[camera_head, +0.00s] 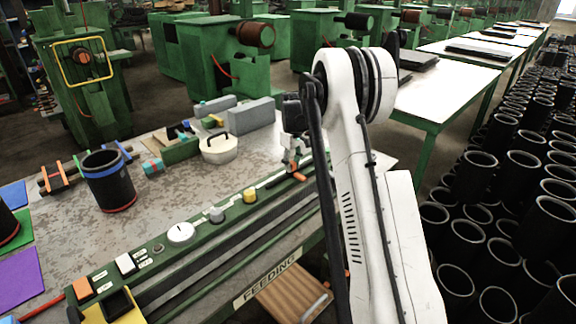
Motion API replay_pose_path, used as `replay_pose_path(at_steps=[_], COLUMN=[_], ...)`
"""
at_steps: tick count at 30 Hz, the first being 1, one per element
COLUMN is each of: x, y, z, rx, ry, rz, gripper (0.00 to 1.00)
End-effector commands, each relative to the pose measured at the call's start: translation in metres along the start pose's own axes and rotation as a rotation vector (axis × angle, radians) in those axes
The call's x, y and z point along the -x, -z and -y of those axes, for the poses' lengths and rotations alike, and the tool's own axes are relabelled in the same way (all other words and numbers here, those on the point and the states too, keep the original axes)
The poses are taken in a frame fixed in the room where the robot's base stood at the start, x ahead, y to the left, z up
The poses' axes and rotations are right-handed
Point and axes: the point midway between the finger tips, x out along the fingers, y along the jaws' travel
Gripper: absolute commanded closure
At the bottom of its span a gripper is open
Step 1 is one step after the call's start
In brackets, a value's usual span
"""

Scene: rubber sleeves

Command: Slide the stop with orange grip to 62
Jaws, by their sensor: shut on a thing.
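The stop with the orange grip (299,177) is at the green rail along the front of the worktable, just left of my white arm. My gripper (291,163) is down at the stop and shut on it; the fingers are small and partly hide it. A pale scale strip (262,186) runs along the green rail (232,203). Its numbers are too small to read, so I cannot tell which value the stop is at.
Many black sleeves (480,168) stand at right.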

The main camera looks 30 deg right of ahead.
Motion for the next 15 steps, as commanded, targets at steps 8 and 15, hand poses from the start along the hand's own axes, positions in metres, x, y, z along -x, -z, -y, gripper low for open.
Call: replay_pose_path(at_steps=[8, 15], x=[0.0003, 0.0017], y=[0.0008, 0.0006], z=[-0.0004, -0.0005], rx=[0.0, 0.0], ry=[-0.001, -0.001], rz=[-0.002, -0.001], gripper=[0.6, 0.6])
